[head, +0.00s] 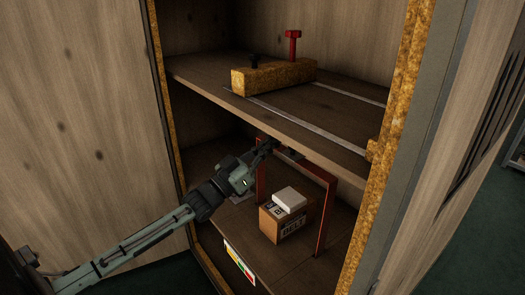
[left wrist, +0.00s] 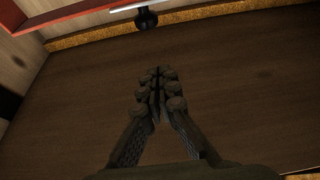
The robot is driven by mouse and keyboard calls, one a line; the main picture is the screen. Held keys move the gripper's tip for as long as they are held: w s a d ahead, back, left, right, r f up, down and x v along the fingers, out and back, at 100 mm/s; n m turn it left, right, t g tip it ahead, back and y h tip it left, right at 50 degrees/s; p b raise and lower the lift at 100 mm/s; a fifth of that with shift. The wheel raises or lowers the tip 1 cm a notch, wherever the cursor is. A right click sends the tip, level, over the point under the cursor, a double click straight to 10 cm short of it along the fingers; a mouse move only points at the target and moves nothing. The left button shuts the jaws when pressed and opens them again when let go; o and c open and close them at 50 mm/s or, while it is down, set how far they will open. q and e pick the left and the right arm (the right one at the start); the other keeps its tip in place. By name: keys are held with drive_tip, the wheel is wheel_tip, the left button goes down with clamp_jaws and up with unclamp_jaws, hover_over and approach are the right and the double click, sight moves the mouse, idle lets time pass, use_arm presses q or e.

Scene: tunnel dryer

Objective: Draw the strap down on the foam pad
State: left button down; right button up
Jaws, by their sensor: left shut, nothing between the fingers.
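A white foam pad (head: 289,199) lies on top of a brown box (head: 287,222) with dark lettering, on the lower shelf of the cabinet. A red frame (head: 322,176) stands over and around the box. I cannot clearly make out a strap; a small dark piece (head: 291,154) shows near the frame's top bar. My left gripper (head: 271,144) is at the frame's top left, just under the upper shelf, above and behind the pad. In the left wrist view its fingers (left wrist: 158,78) are together and empty. A red bar (left wrist: 75,12) and a black knob (left wrist: 147,20) lie beyond them.
The upper shelf (head: 340,107) is close above my left gripper. It carries a yellowish block (head: 275,77) with a red knob (head: 293,36) and a black knob, and pale rails. The cabinet's right edge (head: 385,150) and left door (head: 80,120) bound the opening.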

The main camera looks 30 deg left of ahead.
sight(292, 156)
use_arm(q)
drive_tip(key=shift+w+d+f, duration=0.35)
drive_tip(key=shift+w+f, duration=0.3)
drive_tip(key=shift+w, duration=0.25)
drive_tip(key=shift+w+d+f, duration=0.3)
drive_tip(key=shift+w+f, duration=0.35)
drive_tip(key=shift+w, duration=0.25)
use_arm(e)
drive_tip(key=shift+r, duration=0.1)
